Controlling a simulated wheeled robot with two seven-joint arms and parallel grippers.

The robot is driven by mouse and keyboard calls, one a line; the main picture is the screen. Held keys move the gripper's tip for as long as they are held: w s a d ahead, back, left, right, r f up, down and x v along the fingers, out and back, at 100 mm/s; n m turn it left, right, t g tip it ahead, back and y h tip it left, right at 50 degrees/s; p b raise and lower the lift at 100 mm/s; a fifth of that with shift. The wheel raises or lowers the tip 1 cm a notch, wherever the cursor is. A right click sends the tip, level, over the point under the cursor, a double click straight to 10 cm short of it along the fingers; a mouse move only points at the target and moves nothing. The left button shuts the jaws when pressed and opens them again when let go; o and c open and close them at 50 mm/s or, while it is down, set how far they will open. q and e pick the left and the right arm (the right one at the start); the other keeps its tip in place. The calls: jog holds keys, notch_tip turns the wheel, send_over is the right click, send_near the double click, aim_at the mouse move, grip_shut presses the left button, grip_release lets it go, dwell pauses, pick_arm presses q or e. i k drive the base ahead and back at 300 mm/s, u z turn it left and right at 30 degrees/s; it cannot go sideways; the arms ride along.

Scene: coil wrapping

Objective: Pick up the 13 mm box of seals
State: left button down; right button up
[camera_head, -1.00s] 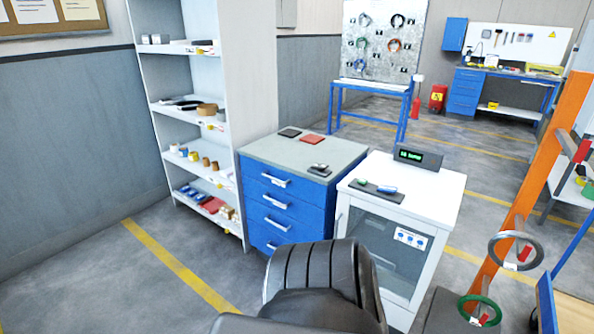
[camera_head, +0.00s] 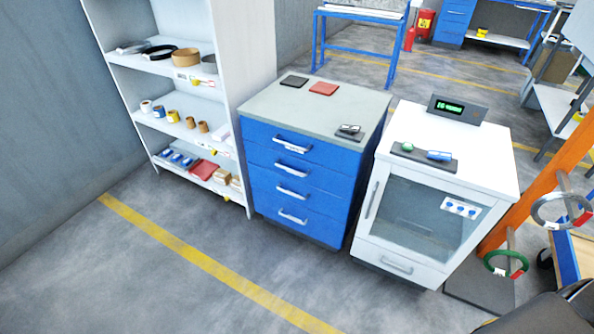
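No box can be read as the 13 mm box of seals; labels are too small. The lowest shelf of the white shelving unit (camera_head: 160,169) holds several small blue-and-white items (camera_head: 180,159), a flat red item (camera_head: 204,169) and small brown boxes (camera_head: 222,176). A white cabinet (camera_head: 440,213) with a glass door, shut, has a dark mat on top bearing a green item (camera_head: 407,147) and a blue-and-white item (camera_head: 438,155). Neither of my grippers is in view.
A blue drawer cabinet (camera_head: 295,165), drawers shut, stands between shelving and white cabinet. On it lie a black pad (camera_head: 294,81), a red pad (camera_head: 323,88) and a small dark item (camera_head: 350,130). An orange post with rings stands at right. The floor in front (camera_head: 150,280) is clear.

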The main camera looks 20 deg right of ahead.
aim_at(235, 183)
jog(key=u, duration=1.25)
jog(key=i, duration=2.15)
jog(key=u, duration=0.05)
